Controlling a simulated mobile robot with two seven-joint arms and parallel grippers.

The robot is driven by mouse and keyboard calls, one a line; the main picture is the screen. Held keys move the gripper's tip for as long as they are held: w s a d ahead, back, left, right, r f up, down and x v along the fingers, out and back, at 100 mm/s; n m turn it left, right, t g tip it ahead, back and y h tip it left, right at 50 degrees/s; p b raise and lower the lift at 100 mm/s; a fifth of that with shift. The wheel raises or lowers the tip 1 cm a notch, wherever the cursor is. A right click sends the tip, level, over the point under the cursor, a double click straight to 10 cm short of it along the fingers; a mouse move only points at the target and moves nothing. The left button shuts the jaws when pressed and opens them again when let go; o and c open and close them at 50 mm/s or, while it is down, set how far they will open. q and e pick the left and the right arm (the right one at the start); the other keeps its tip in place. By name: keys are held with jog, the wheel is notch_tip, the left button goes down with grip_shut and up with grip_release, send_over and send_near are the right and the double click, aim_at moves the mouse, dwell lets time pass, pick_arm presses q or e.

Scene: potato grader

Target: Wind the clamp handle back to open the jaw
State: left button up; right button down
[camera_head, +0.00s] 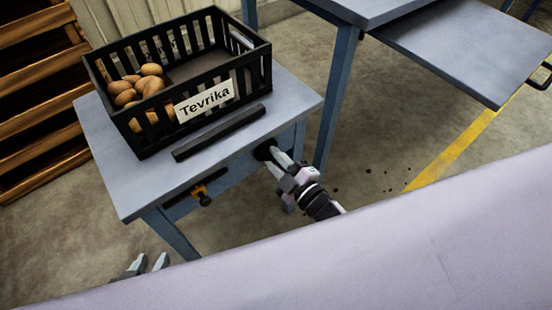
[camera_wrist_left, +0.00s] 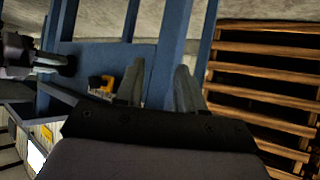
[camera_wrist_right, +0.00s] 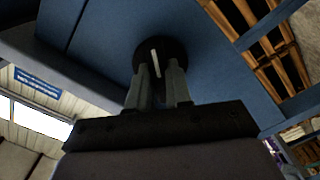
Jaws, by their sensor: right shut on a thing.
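The clamp handle is a round black knob (camera_head: 263,152) on the front of the blue table. It shows in the right wrist view (camera_wrist_right: 147,50) with a pale line across its face. My right gripper (camera_head: 276,160) is shut on the knob, its fingers (camera_wrist_right: 158,88) pointing straight at it. A long dark bar (camera_head: 220,133), perhaps the jaw, lies on the tabletop along the front of the black crate (camera_head: 262,75). A narrow strip of tabletop seems to show between them. My left gripper (camera_head: 148,264) is low at the left, open and empty; its parted fingers show in the left wrist view (camera_wrist_left: 160,88).
The crate, labelled Tevrika, holds several potatoes (camera_head: 125,92) on its left side. Wooden pallets (camera_head: 35,100) stand at left. Another blue table (camera_head: 450,45) stands at right.

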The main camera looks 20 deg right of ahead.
pick_arm(q)
jog(key=shift+w+d+r+b, duration=0.3)
jog(key=shift+d+b, duration=0.3)
jog(key=shift+b, duration=0.1)
pick_arm(e)
jog(key=shift+n, duration=3.6)
pick_arm(q)
jog(key=shift+d+r, duration=0.1)
pick_arm(e)
jog(key=c, duration=1)
grip_release()
jog(key=shift+c, duration=0.2)
pick_arm(q)
jog(key=shift+w, duration=0.1)
